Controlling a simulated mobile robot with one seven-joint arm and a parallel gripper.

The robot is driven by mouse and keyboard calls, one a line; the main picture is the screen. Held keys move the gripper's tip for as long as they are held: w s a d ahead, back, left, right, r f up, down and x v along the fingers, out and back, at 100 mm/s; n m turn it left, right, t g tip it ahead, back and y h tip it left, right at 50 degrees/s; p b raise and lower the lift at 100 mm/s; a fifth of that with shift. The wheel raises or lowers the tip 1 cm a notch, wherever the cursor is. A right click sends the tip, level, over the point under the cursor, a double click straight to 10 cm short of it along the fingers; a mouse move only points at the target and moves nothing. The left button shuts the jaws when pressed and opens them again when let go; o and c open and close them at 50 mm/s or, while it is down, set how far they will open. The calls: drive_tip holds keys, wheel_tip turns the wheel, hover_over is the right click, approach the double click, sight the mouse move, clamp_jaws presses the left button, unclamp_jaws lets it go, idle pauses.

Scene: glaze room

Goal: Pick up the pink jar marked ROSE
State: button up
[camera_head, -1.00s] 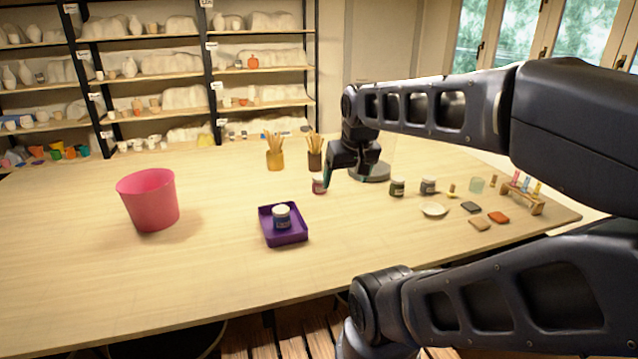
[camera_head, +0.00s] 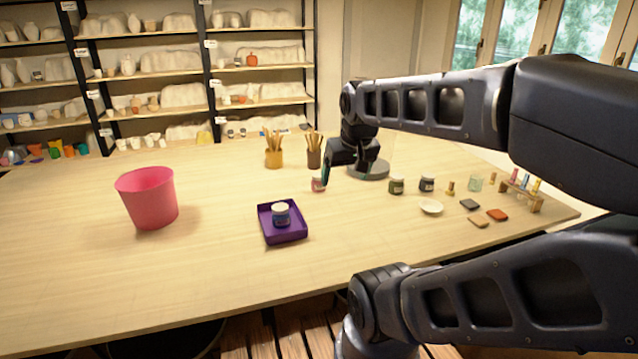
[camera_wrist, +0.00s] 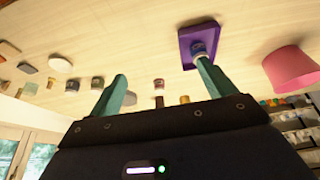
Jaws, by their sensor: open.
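The pink jar (camera_head: 318,185) with a pale lid stands upright on the table, just left of my gripper in the head view. Its marking is too small to read. In the wrist view a small jar (camera_wrist: 158,84), apparently this one, shows beyond the gap between my fingers. My gripper (camera_head: 342,174) is open, with teal fingers, and nothing is between them in the wrist view (camera_wrist: 162,72). The nearer finger is close to the jar's right side in the head view; I cannot tell whether they touch.
A purple tray (camera_head: 299,236) holding a blue jar (camera_head: 281,213) and a pink bucket (camera_head: 148,198) stand left. Brush cups (camera_head: 274,158) (camera_head: 314,158) are behind. The front table is clear.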

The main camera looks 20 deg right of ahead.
drive_tip(key=m+g+h, duration=0.1)
drive_tip(key=m+h, duration=0.1)
drive_tip(key=m, duration=0.5)
hover_over(319, 177)
drive_tip(key=s+a, duration=0.2)
drive_tip(key=s, duration=0.1)
wheel_tip(319, 177, down, 17)
drive_tip(key=shift+w+d+x, duration=0.15)
drive_tip(key=shift+w+x, duration=0.05)
drive_tip(key=shift+x, duration=1.3)
drive_tip(key=shift+w+d+x, duration=0.15)
drive_tip(key=shift+w+x, duration=0.05)
drive_tip(key=shift+x, duration=1.25)
drive_tip(key=shift+w+d+f, duration=0.25)
drive_tip(key=shift+w+f, duration=0.45)
drive_tip(key=shift+f, duration=0.3)
drive_tip(key=shift+w+d+f, duration=0.25)
drive_tip(key=shift+w+f, duration=0.45)
drive_tip(key=shift+f, duration=0.3)
drive_tip(key=c, duration=1.2)
drive_tip(key=shift+r+h, duration=0.1)
drive_tip(key=shift+h, duration=0.2)
